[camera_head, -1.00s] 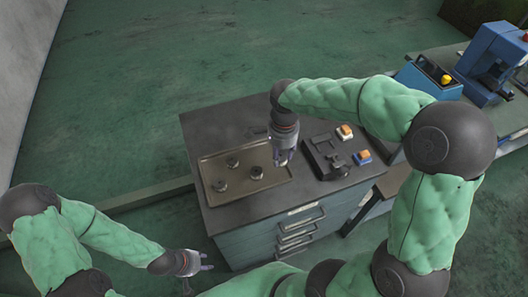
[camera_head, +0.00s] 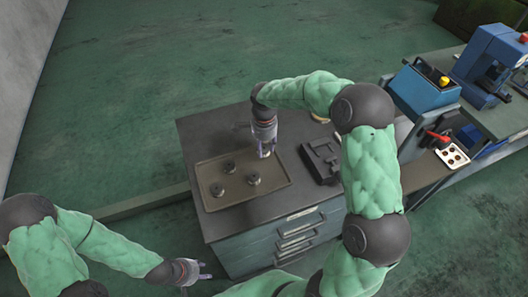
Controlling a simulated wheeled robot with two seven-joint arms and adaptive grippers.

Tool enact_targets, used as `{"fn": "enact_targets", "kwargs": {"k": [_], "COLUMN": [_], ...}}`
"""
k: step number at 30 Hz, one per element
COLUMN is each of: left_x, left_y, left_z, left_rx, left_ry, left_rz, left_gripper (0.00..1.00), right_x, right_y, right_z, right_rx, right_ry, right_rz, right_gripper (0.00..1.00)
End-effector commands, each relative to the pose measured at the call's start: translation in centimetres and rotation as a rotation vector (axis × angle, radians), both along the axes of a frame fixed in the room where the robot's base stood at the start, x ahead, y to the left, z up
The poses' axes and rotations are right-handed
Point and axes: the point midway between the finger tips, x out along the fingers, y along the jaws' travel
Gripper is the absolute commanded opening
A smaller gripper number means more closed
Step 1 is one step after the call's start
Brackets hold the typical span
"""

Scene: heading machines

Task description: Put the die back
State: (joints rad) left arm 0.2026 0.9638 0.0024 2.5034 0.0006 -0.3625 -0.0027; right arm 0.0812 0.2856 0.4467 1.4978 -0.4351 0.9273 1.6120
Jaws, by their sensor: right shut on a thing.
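A shallow tray (camera_head: 203,178) lies on the dark top of a drawer cabinet. Several small round dark metal dies stand in it: one toward the back (camera_head: 229,166), one at the left front (camera_head: 217,188) and one toward the middle (camera_head: 253,180). My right gripper (camera_head: 266,153) points down over the tray's right rear part. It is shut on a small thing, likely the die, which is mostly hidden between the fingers. I cannot tell whether that thing touches the tray. My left gripper (camera_head: 203,271) is open and empty, low in front of the cabinet's left side.
A dark fixture block (camera_head: 320,160) sits on the cabinet right of the tray, partly behind my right arm. The tray's right front is bare.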

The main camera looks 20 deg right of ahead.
Motion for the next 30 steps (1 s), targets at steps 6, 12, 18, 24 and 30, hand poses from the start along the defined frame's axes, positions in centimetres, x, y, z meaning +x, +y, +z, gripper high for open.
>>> {"fn": "enact_targets", "kwargs": {"k": [6, 12, 18, 24, 30], "left_x": [0.0, 0.0, 0.0, 0.0, 0.0], "left_y": [0.0, 0.0, 0.0, 0.0, 0.0], "left_z": [-0.8, -0.8, -1.1, -1.0, -1.0], "left_rx": [0.0, 0.0, 0.0, 0.0, 0.0], "left_ry": [0.0, 0.0, 0.0, 0.0, 0.0], "left_rz": [0.0, 0.0, 0.0, 0.0, 0.0], "left_gripper": [0.4, 0.4, 0.4, 0.4, 0.4], "right_x": [0.0, 0.0, 0.0, 0.0, 0.0], "right_y": [0.0, 0.0, 0.0, 0.0, 0.0], "right_z": [-3.0, -3.0, -3.4, -3.3, -3.3], "right_rx": [0.001, 0.0, 0.0, 0.0, 0.0], "right_ry": [0.001, -0.002, -0.001, 0.001, 0.001], "right_rz": [0.0, -0.001, 0.0, 0.0, 0.0], "right_gripper": [0.0, 0.0, 0.0, 0.65, 0.65]}}
